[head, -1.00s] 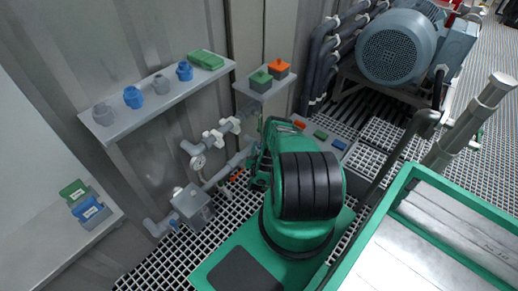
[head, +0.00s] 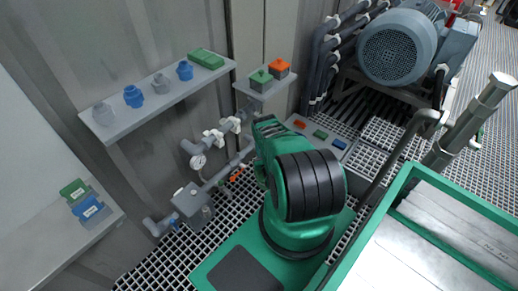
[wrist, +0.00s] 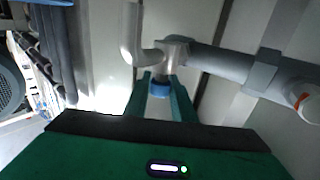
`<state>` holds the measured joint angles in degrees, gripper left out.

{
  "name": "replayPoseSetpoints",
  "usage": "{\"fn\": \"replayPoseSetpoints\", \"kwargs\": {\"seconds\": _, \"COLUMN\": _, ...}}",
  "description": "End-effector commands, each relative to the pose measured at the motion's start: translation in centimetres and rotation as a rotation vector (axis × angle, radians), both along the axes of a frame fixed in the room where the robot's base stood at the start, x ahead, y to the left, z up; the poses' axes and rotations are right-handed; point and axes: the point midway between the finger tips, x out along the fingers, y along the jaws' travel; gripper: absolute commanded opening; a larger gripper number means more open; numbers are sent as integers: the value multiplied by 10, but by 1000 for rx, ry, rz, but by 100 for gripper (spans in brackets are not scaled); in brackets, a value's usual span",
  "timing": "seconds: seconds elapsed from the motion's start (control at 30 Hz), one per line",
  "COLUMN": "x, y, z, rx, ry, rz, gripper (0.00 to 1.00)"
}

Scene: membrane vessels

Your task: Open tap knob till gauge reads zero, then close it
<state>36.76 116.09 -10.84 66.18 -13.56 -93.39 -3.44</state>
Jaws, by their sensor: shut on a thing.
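In the wrist view my gripper (wrist: 159,95) has its two green fingers closed on either side of a blue tap knob (wrist: 160,87). The knob sits at the end of a grey pipe fitting, below a curved spout. In the head view my green arm hides my gripper and this knob. The gauge (head: 198,161) is a small round white dial on the grey pipework by the wall. Its needle is too small to read, and the gauge is not clear in the wrist view.
Grey pipes with white valve fittings (head: 212,137) run along the corrugated wall. A shelf (head: 152,103) above carries blue, grey and green parts. A small shelf (head: 262,93) holds a green and an orange box. A grey motor (head: 397,47) stands at the back right.

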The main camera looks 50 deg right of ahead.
Motion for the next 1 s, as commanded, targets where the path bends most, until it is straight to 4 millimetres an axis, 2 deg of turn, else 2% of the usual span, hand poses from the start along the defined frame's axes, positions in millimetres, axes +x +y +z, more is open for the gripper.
{"fn": "replayPoseSetpoints", "kwargs": {"seconds": 0.2, "x": -1, "y": 1, "z": -1, "rx": 1, "ry": 4, "rz": 65, "gripper": 1}}
{"fn": "replayPoseSetpoints", "kwargs": {"seconds": 0.53, "x": -1, "y": 1, "z": -1, "rx": 3, "ry": 4, "rz": 68, "gripper": 1}}
{"fn": "replayPoseSetpoints", "kwargs": {"seconds": 0.57, "x": -1, "y": 1, "z": -1, "rx": 3, "ry": 4, "rz": 68, "gripper": 30}}
{"fn": "replayPoseSetpoints", "kwargs": {"seconds": 0.6, "x": -1, "y": 1, "z": -1, "rx": 3, "ry": 4, "rz": 68, "gripper": 40}}
{"fn": "replayPoseSetpoints", "kwargs": {"seconds": 1.0, "x": -2, "y": 3, "z": -1, "rx": 2, "ry": 3, "rz": 68, "gripper": 42}}
